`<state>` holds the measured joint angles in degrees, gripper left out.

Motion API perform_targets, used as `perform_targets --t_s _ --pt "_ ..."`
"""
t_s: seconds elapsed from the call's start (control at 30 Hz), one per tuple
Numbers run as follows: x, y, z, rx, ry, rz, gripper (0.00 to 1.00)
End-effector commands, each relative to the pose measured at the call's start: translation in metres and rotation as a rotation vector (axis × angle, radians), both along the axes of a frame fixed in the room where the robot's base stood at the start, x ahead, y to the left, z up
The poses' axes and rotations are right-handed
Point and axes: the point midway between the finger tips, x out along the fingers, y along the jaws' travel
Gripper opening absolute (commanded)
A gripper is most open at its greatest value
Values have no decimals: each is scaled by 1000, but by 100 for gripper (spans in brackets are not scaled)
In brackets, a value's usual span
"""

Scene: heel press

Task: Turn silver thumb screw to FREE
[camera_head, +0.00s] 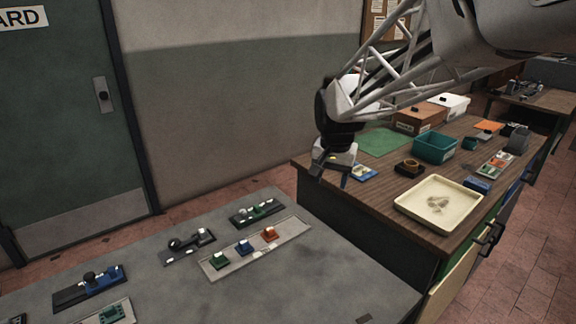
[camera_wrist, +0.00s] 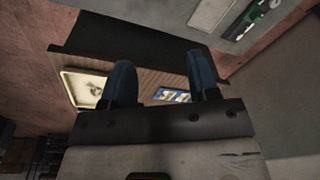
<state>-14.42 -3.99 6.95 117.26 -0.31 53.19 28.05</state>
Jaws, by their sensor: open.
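I cannot pick out a silver thumb screw or a FREE mark in either view; such details are too small to read. My gripper (camera_head: 331,175) is open, pointing down above the left end of the wooden bench, with nothing visible between its fingers. In the wrist view its two dark blue fingers (camera_wrist: 160,62) stand well apart. Small mechanisms sit on the grey table: a blue one with a black knob (camera_head: 90,287), a dark one (camera_head: 187,246), a green one (camera_head: 258,211), and a pale plate (camera_head: 283,244) with green, blue and red blocks.
The wooden bench (camera_head: 385,199) carries a cream tray (camera_head: 408,207), a blue-and-white card (camera_head: 364,173), a teal bin (camera_head: 435,148) and a green mat (camera_head: 385,142).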

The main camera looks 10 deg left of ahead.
Motion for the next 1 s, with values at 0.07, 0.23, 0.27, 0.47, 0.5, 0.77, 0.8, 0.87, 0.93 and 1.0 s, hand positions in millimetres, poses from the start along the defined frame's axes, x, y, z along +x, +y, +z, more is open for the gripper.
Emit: perform_targets --t_s 0.07,0.23,0.27,0.47,0.5,0.77,0.8,0.87,0.93,1.0 --pt "17 15 -7 1 8 -8 55" --pt "49 46 -23 3 24 -33 55" --pt "55 52 -26 3 26 -38 55" --pt "90 91 -48 4 43 -68 55" --pt "97 99 -54 4 47 -74 55" --pt "136 154 -91 2 68 -112 55" --pt "142 163 -98 1 72 -119 55" --pt "150 176 -107 1 75 -127 55" --pt "159 192 -119 -1 81 -138 55" --pt "167 207 -131 -2 86 -149 55"
